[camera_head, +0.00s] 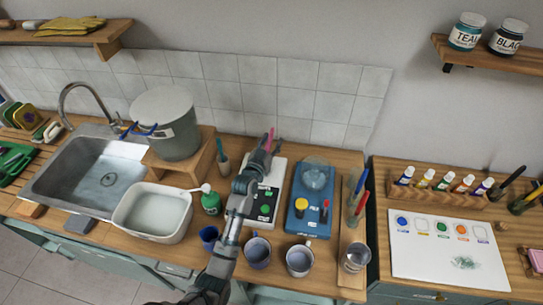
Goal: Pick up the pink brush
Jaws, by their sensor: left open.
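A thin pink handle (271,136), likely the pink brush, stands at the far end of my left gripper (265,148). The gripper is open at the back of the counter, above the white device with green buttons. The handle's lower part is hidden behind the gripper, and I cannot tell whether it lies between the fingers. Red and blue brushes (361,192) stand on the board at the right. My right gripper is out of view.
A blue device (310,198) stands right of my arm. Mugs (258,251) stand near the front edge. A green bottle (211,202), white basin (152,212) and sink (75,183) are left. A tiled wall (288,88) rises behind.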

